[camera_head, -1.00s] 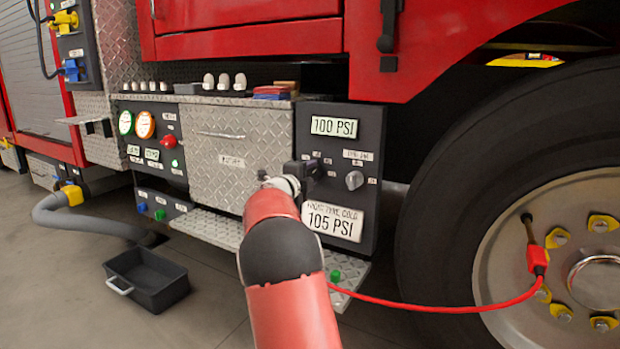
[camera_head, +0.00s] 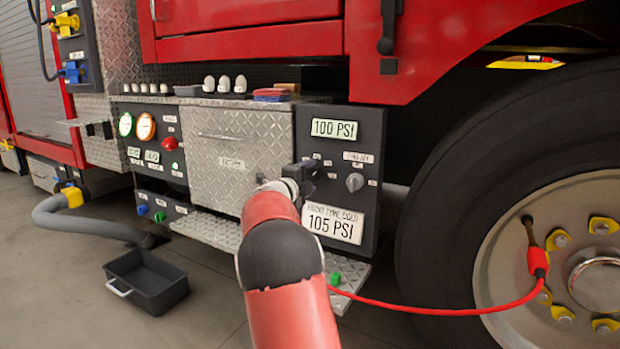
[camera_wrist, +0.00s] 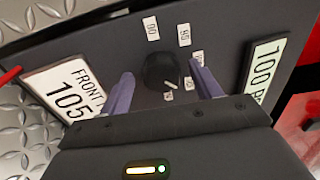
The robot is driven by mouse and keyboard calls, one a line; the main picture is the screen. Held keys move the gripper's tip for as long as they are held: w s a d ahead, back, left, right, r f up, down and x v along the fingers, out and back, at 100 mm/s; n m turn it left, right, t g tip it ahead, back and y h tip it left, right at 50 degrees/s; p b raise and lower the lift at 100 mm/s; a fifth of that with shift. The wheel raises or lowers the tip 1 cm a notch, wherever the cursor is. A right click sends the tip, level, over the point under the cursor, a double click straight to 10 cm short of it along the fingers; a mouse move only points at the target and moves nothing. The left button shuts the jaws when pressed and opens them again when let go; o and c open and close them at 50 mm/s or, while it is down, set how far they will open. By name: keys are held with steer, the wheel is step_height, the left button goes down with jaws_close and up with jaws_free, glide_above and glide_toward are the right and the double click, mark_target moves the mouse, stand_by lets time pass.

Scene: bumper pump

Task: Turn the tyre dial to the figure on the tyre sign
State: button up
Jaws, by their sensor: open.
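The tyre dial (camera_wrist: 160,71) is a round black knob on the dark panel, with small number labels around it. Its pale pointer mark points to the lower right in the wrist view. The tyre sign (camera_head: 333,223) is a white plate reading 105 PSI; it also shows in the wrist view (camera_wrist: 66,90). A display (camera_head: 334,128) above reads 100 PSI. My gripper (camera_wrist: 161,78) is open, with its two purple fingers on either side of the dial. I cannot tell whether they touch it. In the head view my gripper (camera_head: 303,176) hides the dial.
A grey knob (camera_head: 355,182) sits on the panel right of my gripper. A red hose (camera_head: 430,310) runs from below the panel to the wheel (camera_head: 560,230). A diamond-plate step (camera_head: 215,229) juts out below. A black tray (camera_head: 148,280) lies on the floor at left.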

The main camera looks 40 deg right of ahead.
steer(key=v, duration=0.7)
stand_by(0.3)
